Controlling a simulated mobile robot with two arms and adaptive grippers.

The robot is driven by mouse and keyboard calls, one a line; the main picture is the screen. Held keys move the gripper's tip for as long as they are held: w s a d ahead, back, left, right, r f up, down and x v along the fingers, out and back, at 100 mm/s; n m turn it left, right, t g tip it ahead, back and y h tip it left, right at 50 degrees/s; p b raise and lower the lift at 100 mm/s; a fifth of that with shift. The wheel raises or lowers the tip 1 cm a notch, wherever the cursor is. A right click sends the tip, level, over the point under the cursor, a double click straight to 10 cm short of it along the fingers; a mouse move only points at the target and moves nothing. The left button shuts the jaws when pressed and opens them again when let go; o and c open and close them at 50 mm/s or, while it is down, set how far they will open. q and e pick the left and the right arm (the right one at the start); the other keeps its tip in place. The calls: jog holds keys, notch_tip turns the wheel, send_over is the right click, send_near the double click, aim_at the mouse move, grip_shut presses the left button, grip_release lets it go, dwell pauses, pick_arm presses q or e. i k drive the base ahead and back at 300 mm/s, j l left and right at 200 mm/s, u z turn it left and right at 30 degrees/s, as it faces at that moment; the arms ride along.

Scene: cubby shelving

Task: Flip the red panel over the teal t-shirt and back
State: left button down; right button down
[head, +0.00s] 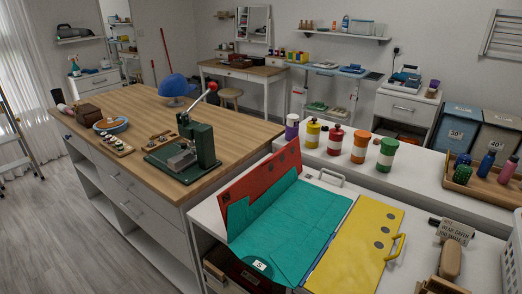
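The red panel (262,177) is the left part of a folding board on the white counter. It is tilted up at an angle, with its left edge raised. The teal t-shirt (290,228) lies flat over the middle of the board, and part of it runs up onto the lower face of the red panel. A small white tag (260,265) shows near its front end. The yellow panel (360,245) lies flat on the right, with a yellow handle (395,247). Neither gripper shows in the head view.
Colored bottles (335,140) stand in a row behind the board. A small sign (455,231) and a brown object (450,263) stand to its right. A wood-topped bench (140,105) with a green press (200,140) is on the left. An open drawer (235,272) is below the board.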

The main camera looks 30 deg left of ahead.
aim_at(256, 183)
jog(key=i+j+z, duration=0.1)
jog(key=j, duration=1.75)
jog(key=i+l, duration=0.15)
jog(key=l, duration=0.15)
jog(key=i+l, duration=0.2)
